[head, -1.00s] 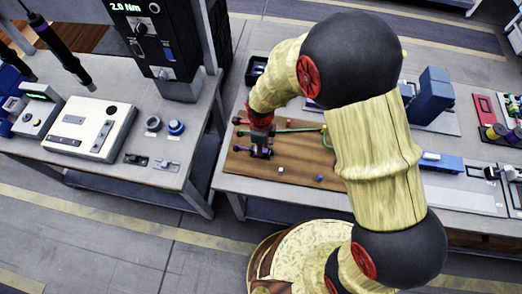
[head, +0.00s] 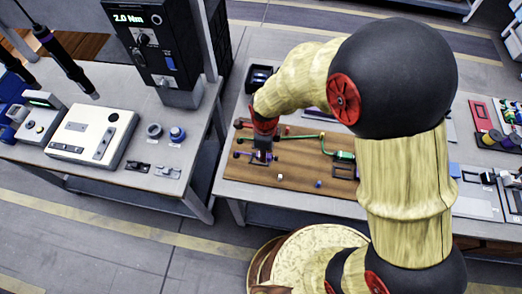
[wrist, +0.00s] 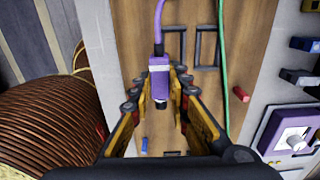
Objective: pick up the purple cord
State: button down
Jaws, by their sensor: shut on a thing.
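The purple cord (wrist: 158,28) shows in the wrist view, running up from a purple plug (wrist: 159,74) with a dark tip. My gripper (wrist: 161,82) is shut on this plug, one finger on each side, over the brown wooden board (wrist: 190,20). In the head view my gripper (head: 262,156) is over the left part of the wooden board (head: 300,176). There the cord is small and partly hidden by the gripper. I cannot tell how far the plug is above the board.
A green cord (wrist: 222,60) runs beside the purple one. Small red (wrist: 241,94) and blue (wrist: 144,145) blocks are near the gripper. A black bin (head: 259,76) stands behind the board. A separate bench (head: 150,182) with instruments is at the left.

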jog(key=s+d+r, duration=0.4)
jog(key=s+d, duration=0.1)
jog(key=s, duration=0.4)
jog(key=shift+s+d+r, duration=0.2)
jog(key=shift+s, duration=0.15)
